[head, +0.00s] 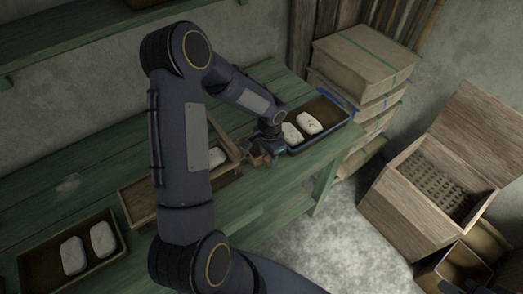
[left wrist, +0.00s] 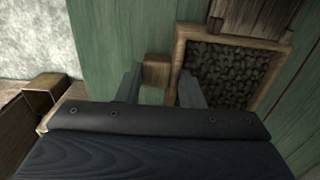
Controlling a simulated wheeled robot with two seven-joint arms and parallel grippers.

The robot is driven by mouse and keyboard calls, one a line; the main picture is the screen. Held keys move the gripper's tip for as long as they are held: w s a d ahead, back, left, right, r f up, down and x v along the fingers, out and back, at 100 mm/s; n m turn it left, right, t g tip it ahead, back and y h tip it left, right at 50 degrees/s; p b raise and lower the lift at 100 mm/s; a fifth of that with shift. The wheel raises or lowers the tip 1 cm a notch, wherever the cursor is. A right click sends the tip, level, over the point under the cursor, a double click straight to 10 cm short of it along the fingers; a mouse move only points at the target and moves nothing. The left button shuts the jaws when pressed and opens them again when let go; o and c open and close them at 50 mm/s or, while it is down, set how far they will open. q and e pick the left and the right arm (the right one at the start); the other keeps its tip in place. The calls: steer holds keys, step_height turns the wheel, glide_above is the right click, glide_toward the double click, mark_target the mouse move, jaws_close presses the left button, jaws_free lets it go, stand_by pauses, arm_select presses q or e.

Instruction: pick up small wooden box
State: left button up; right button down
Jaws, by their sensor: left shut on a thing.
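The small wooden box (left wrist: 157,71) is a plain brown block in the left wrist view, over the green bench and beside a wooden-framed tray. My left gripper (left wrist: 160,88) has one finger on each side of it and is shut on it. In the head view, my left gripper (head: 266,146) is low over the green bench, and the box (head: 257,159) is mostly hidden by the gripper. I cannot tell if the box still touches the bench. Only dark tips of my right gripper (head: 465,286) show at the bottom right edge; its jaws are unclear.
A dark tray (head: 333,107) with white pieces lies just right of my left gripper. Another tray (head: 112,257) with white pieces is at the lower left. Stacked boxes (head: 365,58) stand behind the bench. An open wooden chest (head: 393,212) stands on the floor at right.

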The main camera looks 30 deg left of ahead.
arm_select(q)
steer(key=shift+r, duration=0.55)
step_height(320, 180, up, 2)
steer(key=shift+r, duration=0.15)
steer(key=d+r+b, duration=0.3)
steer(key=d+r, duration=0.6)
steer(key=d, duration=0.5)
steer(key=shift+s+r, duration=0.3)
steer(key=shift+s, duration=0.1)
